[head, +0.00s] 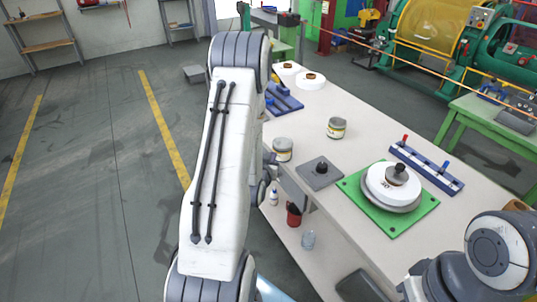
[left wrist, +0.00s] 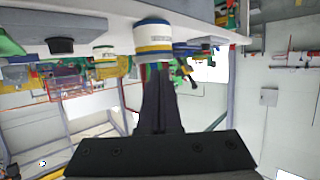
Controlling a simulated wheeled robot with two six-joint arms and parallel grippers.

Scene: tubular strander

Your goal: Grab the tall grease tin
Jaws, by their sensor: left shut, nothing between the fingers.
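Two tins stand on the pale workbench in the head view: one (head: 282,149) at its left edge beside my left arm, and another (head: 336,128) farther in. I cannot tell from their height there which is taller. The left wrist view appears upside down. In it a large tin (left wrist: 153,37) with white, yellow and blue bands is straight beyond my left gripper (left wrist: 160,72), whose fingers are shut and empty. The fingertips overlap its edge in the picture; contact is unclear. A smaller-looking tin (left wrist: 104,52) is to its left. My left fingers are mostly hidden in the head view.
The workbench (head: 310,212) also holds a grey plate with a dark knob (head: 320,172), a green plate (head: 415,219) with white discs, and a blue rack (head: 427,168). A lower shelf holds a red cup (head: 293,214). Open floor is at left.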

